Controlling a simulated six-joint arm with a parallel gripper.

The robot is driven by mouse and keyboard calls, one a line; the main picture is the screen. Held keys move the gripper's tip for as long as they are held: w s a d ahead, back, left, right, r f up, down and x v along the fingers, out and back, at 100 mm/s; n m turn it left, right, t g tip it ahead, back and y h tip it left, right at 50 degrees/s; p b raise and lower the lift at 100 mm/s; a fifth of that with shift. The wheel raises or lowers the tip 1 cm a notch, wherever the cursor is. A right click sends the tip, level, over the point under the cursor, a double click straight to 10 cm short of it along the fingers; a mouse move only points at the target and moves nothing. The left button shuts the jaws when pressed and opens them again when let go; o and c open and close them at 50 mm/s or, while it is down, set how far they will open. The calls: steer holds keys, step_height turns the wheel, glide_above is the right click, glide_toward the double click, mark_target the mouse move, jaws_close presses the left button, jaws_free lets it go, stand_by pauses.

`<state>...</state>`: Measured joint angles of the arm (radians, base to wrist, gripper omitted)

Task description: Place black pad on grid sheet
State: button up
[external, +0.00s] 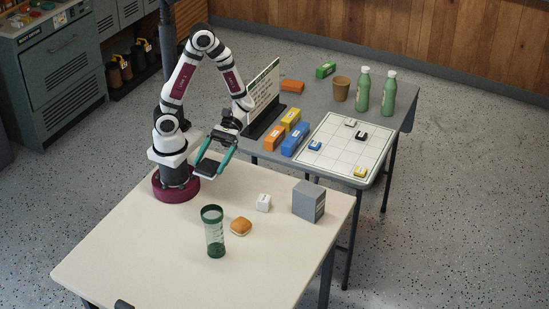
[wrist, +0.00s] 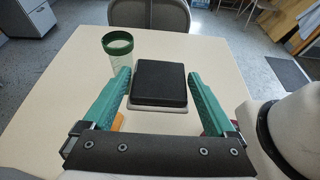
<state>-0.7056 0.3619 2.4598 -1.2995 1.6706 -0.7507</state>
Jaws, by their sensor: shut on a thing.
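The black pad (external: 207,167) is a flat dark square held between the teal fingers of my gripper (external: 214,158), above the cream table near my base. In the wrist view the black pad (wrist: 160,84) sits between the two fingertips (wrist: 159,78), with a light grey layer under its dark top. My gripper is shut on it. The white grid sheet (external: 337,133) lies on the grey table, to the right of my gripper and apart from it. Several small blue, yellow, black and pale pieces sit on its squares.
By the sheet are orange and blue blocks (external: 288,137), an upright board (external: 264,100), a brown cup (external: 340,89) and green bottles (external: 362,91).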

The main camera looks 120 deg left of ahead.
steer(key=w+a+f+n+t+y, duration=0.1)
steer(key=w+a+f+n+t, duration=0.1)
steer(key=w+a+n+t, duration=0.65)
step_height(320, 180, up, 2)
steer(key=n+t+y, duration=0.4)
steer(key=n+y, duration=1)
steer(key=y, duration=0.3)
glide_above(338, 153)
steer(key=shift+y, duration=0.3)
step_height(338, 153, down, 18)
steer(key=shift+s+d+f, duration=0.1)
steer(key=shift+f, duration=0.3)
steer(key=o, duration=1.2)
steer(key=shift+f, duration=0.1)
steer(key=shift+o, duration=0.2)
